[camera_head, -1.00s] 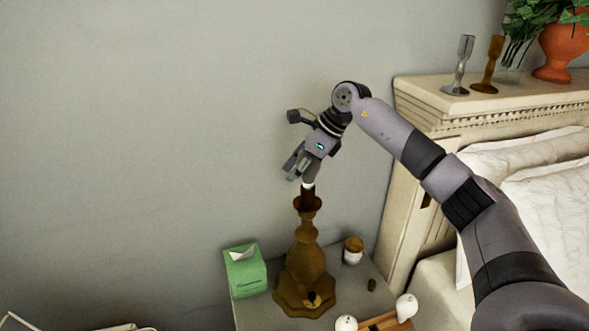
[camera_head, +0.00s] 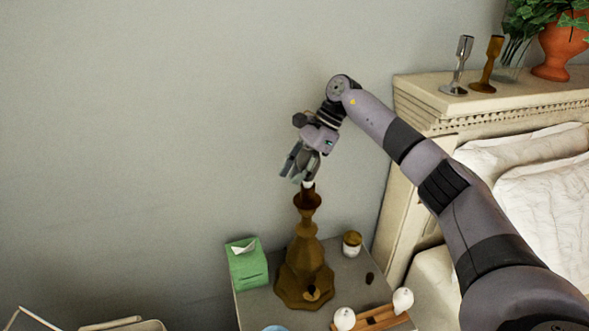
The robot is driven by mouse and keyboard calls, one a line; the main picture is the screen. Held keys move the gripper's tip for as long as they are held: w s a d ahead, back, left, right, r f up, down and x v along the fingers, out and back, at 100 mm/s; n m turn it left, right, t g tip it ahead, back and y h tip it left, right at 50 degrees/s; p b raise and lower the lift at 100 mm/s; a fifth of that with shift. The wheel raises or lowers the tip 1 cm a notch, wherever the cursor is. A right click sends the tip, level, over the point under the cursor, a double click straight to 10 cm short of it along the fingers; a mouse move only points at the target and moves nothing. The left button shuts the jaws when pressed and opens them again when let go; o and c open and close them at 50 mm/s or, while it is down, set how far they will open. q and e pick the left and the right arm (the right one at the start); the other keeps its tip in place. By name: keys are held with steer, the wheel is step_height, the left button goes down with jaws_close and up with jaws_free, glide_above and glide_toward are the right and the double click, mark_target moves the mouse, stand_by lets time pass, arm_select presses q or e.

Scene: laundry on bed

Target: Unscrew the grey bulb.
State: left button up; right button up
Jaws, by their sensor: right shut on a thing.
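A brown lamp base (camera_head: 306,250) stands upright on the nightstand, without a shade. The grey bulb (camera_head: 308,185) sits at its top, and only its pale lower part shows above the socket; the rest is hidden by my gripper. My right gripper (camera_head: 300,175) comes down from above, tilted, and is shut on the grey bulb. My left gripper is not in view. Two white bulbs, one (camera_head: 344,319) at the left and one (camera_head: 403,300) at the right, sit at a wooden holder (camera_head: 380,319) on the nightstand's front.
A green tissue box (camera_head: 248,268) stands left of the lamp. A jar (camera_head: 352,244) with a brown lid stands to its right. The nightstand (camera_head: 255,308) is beside the bed's headboard (camera_head: 408,175). Candlesticks and a potted plant (camera_head: 560,45) stand on the headboard.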

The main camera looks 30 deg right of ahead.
stand_by(0.3)
steer(key=shift+s+a+r+n+g, duration=0.1)
steer(key=shift+s+n+g, duration=0.2)
steer(key=shift+n+g, duration=0.55)
steer(key=shift+s+n, duration=0.25)
steer(key=shift+n, duration=0.7)
steer(key=shift+g, duration=0.25)
steer(key=o, duration=1.4)
steer(key=shift+s, duration=0.1)
steer(key=shift+o, duration=0.2)
steer(key=shift+v, duration=3.75)
